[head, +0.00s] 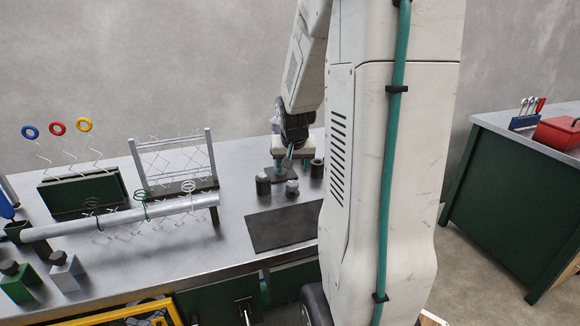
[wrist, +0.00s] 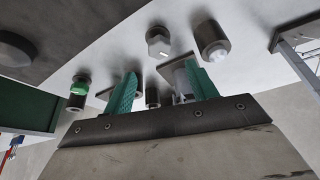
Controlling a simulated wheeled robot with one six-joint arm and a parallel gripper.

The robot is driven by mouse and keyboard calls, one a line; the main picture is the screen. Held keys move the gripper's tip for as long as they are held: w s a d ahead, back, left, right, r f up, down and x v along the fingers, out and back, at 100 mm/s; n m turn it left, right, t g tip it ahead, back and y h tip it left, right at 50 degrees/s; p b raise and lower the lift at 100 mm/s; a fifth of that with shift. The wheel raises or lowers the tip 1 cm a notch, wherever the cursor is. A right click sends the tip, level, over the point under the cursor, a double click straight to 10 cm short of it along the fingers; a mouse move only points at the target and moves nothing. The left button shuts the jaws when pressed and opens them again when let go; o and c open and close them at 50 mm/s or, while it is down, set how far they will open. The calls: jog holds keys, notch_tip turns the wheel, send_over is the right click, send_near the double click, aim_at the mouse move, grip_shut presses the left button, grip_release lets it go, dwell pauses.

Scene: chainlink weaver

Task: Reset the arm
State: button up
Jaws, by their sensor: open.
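My gripper (head: 288,158) hangs at the end of my arm, above the back right part of the metal workbench (head: 165,255). In the wrist view, the two green fingers of the gripper (wrist: 161,90) stand well apart. I see nothing held between them. Below and beyond the fingers, a hex-topped part (wrist: 158,42) and a dark cylinder with a light end (wrist: 212,42) stand on the bench. In the head view, part of the gripper is small and hard to make out.
Dark cylinders (head: 263,185) and a grey part (head: 292,188) stand close to the gripper, behind a dark mat (head: 282,228). To the left are a wire-mesh frame (head: 148,165), a long pipe (head: 120,219) and bottles (head: 63,271). A red toolbox (head: 558,133) sits on another bench.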

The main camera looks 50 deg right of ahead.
dwell(0.3)
jog(key=s+a+r+n+y, duration=0.1)
jog(key=s+a+r+n, duration=0.2)
jog(key=s+a, duration=0.3)
jog(key=s+a+r+n+g+y, duration=0.1)
jog(key=s+a+r+n, duration=0.2)
jog(key=a, duration=1.2)
jog(key=s+a+r+n+y, duration=0.1)
jog(key=s+a+r+n, duration=0.2)
jog(key=s+a+r, duration=0.2)
jog(key=s+a, duration=0.3)
jog(key=a, duration=0.3)
jog(key=shift+s+n+g, duration=0.3)
jog(key=shift+d, duration=0.1)
